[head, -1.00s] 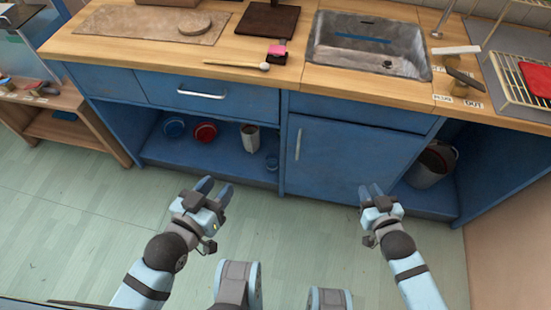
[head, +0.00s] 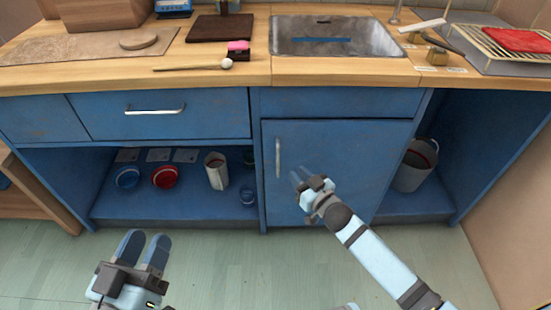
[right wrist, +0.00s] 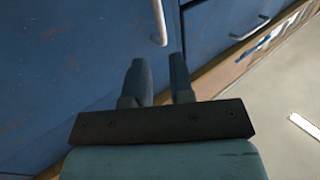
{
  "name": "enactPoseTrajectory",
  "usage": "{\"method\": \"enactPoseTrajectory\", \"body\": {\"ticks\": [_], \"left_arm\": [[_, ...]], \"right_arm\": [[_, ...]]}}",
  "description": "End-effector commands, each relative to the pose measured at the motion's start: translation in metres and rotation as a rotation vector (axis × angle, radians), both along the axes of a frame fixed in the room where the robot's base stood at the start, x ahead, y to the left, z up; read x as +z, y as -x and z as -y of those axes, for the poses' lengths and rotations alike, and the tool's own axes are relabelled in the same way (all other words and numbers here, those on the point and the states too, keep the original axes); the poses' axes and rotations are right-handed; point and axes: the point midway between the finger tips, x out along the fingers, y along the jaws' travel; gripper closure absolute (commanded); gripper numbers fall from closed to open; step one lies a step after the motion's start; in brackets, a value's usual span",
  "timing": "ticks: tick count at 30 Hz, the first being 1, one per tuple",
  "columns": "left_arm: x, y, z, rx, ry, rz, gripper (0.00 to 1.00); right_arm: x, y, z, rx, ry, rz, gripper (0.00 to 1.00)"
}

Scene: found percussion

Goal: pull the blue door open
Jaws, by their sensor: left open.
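The blue door (head: 338,165) is shut under the sink, with a vertical metal handle (head: 278,157) near its left edge. My right gripper (head: 297,178) is in front of the door, just right of and a little below the handle. In the right wrist view its fingers (right wrist: 158,80) are apart and empty, and the handle (right wrist: 158,22) shows beyond the fingertips, not between them. My left gripper (head: 142,248) is open and empty, low at the left in front of the open shelf.
A drawer with a horizontal handle (head: 155,110) is left of the door. Below it the open shelf holds a red bowl (head: 165,177) and a white canister (head: 216,171). A bucket (head: 413,168) stands right of the door. The floor in front is clear.

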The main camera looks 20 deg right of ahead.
Motion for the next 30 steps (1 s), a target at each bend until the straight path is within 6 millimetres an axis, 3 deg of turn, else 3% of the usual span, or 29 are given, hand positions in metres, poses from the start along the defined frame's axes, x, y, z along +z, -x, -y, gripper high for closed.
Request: {"method": "enactPoseTrajectory", "body": {"ticks": [6, 15, 27, 28, 30], "left_arm": [[-0.025, -0.001, 0.002, -0.02, -0.031, -0.058, 0.57], [-0.045, -0.001, 0.003, -0.042, -0.065, -0.12, 0.57], [-0.048, -0.001, 0.004, -0.046, -0.072, -0.134, 0.57], [-0.048, -0.001, 0.004, -0.046, -0.072, -0.134, 0.57], [-0.048, -0.001, 0.004, -0.046, -0.071, -0.134, 0.57]], "right_arm": [[-0.003, -0.048, -0.014, -0.001, 0.002, 0.003, 0.78], [-0.002, -0.09, -0.029, 0.0, 0.001, 0.0, 0.78], [-0.001, -0.098, -0.031, -0.001, 0.001, -0.001, 0.78], [-0.001, -0.098, -0.031, -0.001, 0.001, -0.001, 0.81], [-0.001, -0.098, -0.031, -0.001, 0.001, -0.001, 0.97]]}}
